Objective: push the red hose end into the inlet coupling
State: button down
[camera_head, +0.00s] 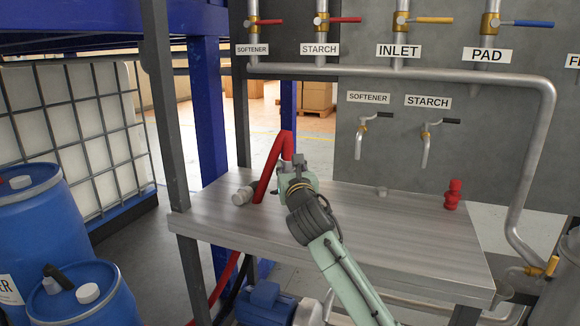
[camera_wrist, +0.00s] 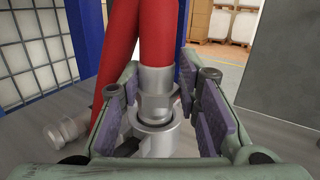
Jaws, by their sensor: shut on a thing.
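The red hose (camera_head: 272,165) rises over the table's left side, loops and comes down to my gripper (camera_head: 291,172). In the wrist view my gripper (camera_wrist: 158,92) has its purple pads on either side of the hose's silver metal end (camera_wrist: 155,82), shut on it. The red hose (camera_wrist: 150,35) runs upward from it. Directly below the metal end is a silver ring-shaped coupling (camera_wrist: 157,143) with a dark rim. The end meets or enters this ring; I cannot tell how deep. In the head view my gripper hides both.
A grey fitting (camera_head: 243,195) lies left of my gripper, also in the wrist view (camera_wrist: 66,131). A red fitting (camera_head: 453,194) stands at the table's right. The table (camera_head: 400,240) is mostly clear there. Blue drums (camera_head: 40,220) stand left; labelled pipes and valves line the back panel (camera_head: 440,145).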

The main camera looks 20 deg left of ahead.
aim_at(290, 143)
jog(key=shift+f+b, duration=0.7)
jog(key=shift+f, duration=0.3)
jog(key=c, duration=1.1)
grip_release()
notch_tip(290, 143, up, 10)
